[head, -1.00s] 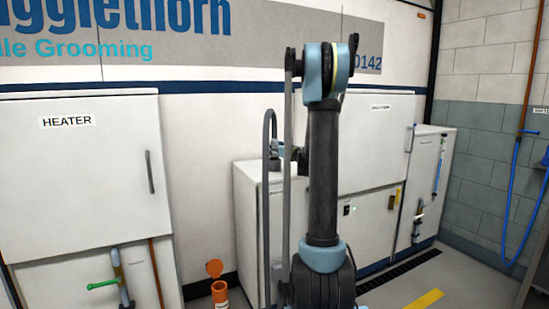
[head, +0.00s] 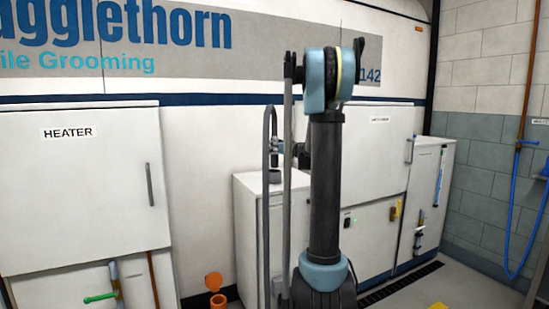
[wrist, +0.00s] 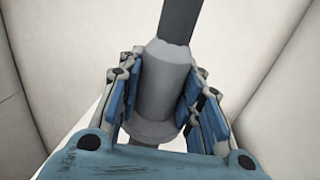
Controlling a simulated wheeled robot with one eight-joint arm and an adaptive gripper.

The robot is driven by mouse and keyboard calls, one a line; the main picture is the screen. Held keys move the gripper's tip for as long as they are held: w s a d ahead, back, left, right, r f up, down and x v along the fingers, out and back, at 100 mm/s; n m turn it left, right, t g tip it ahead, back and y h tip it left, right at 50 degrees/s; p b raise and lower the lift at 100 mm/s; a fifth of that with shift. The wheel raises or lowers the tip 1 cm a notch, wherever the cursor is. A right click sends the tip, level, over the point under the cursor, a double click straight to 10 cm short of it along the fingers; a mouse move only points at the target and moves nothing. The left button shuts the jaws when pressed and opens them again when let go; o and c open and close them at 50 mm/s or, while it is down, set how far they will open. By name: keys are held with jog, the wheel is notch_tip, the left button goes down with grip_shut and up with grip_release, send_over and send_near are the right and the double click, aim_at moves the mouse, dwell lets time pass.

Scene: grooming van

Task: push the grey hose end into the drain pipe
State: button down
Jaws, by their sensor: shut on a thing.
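My gripper (head: 279,147) is partly hidden behind my arm in the head view. In the wrist view my gripper (wrist: 162,92) is shut, with blue pads on both sides of the grey hose end (wrist: 160,88), a thick cuff with the thinner hose running up out of it. In the head view the grey hose (head: 266,215) rises from low down and arches over to the gripper. The orange drain pipe (head: 218,301) stands at the bottom edge, with its round cap (head: 213,281) raised behind its mouth. The hose end is well above and right of the pipe, apart from it.
A white cabinet (head: 245,220) stands just beyond the hose, right of the drain pipe. The heater door (head: 85,190) is on the left, with a green-handled valve (head: 100,298) below. A blue hose (head: 510,220) hangs on the right wall.

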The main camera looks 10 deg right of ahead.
jog(key=shift+r, duration=3.2)
